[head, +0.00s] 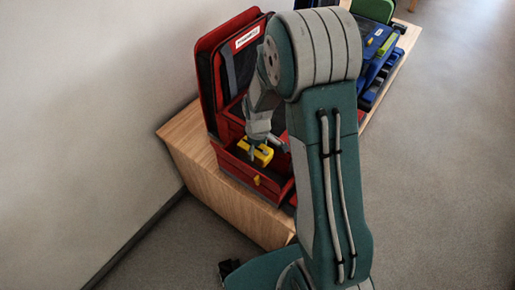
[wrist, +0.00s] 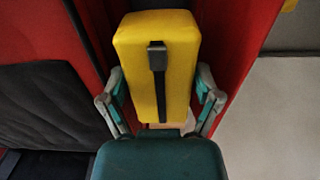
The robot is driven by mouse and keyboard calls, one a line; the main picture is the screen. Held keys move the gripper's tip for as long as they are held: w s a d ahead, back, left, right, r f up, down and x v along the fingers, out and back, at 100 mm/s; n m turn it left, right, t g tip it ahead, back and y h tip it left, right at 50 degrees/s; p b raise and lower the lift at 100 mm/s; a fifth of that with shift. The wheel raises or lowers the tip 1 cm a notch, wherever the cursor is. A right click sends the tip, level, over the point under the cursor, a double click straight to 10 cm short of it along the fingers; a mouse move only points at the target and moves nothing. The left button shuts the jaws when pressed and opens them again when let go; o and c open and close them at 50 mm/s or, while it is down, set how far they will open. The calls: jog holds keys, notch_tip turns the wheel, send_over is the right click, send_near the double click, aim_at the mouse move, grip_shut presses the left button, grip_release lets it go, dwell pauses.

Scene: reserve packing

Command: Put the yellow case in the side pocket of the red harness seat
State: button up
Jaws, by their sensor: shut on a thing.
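The yellow case (wrist: 180,60) has a dark strap and clip on its face. My gripper (wrist: 160,100) is shut on it, one finger on each side, in the wrist view. In the head view the yellow case (head: 256,153) is at the front part of the red harness seat (head: 206,80), below my gripper (head: 260,145). Red walls stand on both sides of the case in the wrist view, so it is over or within a red-walled opening. I cannot tell how deep it sits. My arm hides the right part of the seat.
The seat stands on a wooden bench (head: 190,150) beside a pale wall (head: 80,100). Blue gear (head: 375,50) and a green item (head: 372,9) lie farther along the bench, behind my arm. The grey floor (head: 445,150) on the right is clear.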

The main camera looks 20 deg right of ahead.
jog(key=o, duration=1)
jog(key=shift+c, duration=0.2)
jog(key=shift+r, duration=0.1)
notch_tip(320, 180, up, 12)
jog(key=shift+f, duration=0.2)
jog(key=s+r+m+t, duration=0.5)
jog(key=s+r+m, duration=0.2)
jog(key=s+r, duration=0.9)
jog(key=s, duration=0.4)
jog(key=shift+a+r+t, duration=0.3)
jog(key=shift+r, duration=0.05)
